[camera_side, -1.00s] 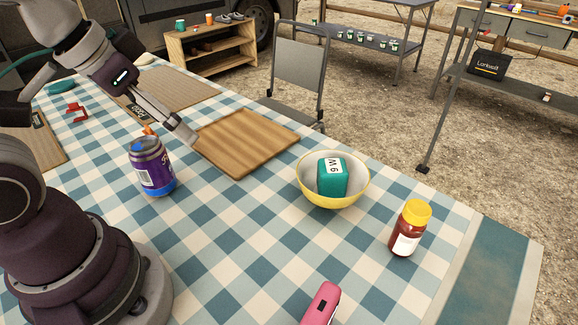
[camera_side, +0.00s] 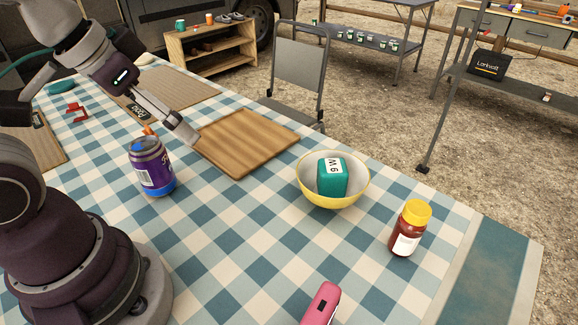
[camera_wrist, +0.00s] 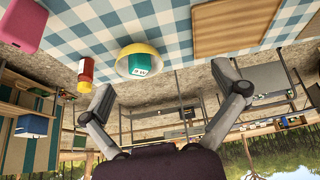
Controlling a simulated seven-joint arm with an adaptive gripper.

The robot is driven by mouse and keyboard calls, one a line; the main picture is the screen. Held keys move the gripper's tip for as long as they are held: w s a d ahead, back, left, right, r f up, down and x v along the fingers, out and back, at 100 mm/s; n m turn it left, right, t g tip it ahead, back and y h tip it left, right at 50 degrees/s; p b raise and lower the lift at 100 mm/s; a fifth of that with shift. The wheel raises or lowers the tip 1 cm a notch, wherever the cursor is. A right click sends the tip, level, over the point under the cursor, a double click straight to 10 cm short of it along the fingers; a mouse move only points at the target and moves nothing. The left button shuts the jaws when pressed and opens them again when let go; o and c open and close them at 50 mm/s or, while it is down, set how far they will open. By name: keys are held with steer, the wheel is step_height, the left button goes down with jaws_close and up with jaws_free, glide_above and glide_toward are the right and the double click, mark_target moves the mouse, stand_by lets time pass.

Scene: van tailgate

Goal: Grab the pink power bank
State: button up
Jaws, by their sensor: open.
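The pink power bank (camera_side: 321,304) lies on the checked tablecloth at the bottom edge of the side view, partly cut off by the frame. In the wrist view the pink power bank (camera_wrist: 27,27) is at the upper left corner, also cut off. My gripper (camera_side: 191,141) is above the table near the left edge of the wooden board, well away from the power bank. In the wrist view my gripper (camera_wrist: 163,84) has its two fingers spread wide with nothing between them.
A yellow bowl (camera_side: 308,186) holds a green block (camera_side: 333,177). A red bottle with yellow cap (camera_side: 409,228) stands right of it. A purple can (camera_side: 152,166) stands near my base. A wooden cutting board (camera_side: 246,143) lies behind. The cloth between can and power bank is clear.

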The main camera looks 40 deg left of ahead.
steer(key=m+g+h, duration=0.4)
steer(key=m+h, duration=0.2)
steer(key=m, duration=1)
glide_toward(311, 303)
step_height(311, 303, down, 3)
steer(key=w, duration=0.1)
steer(key=x, duration=0.6)
steer(key=d+x, duration=0.1)
steer(key=x, duration=0.3)
steer(key=shift+s+r, duration=0.15)
steer(key=shift+s, duration=0.1)
steer(key=c, duration=1.3)
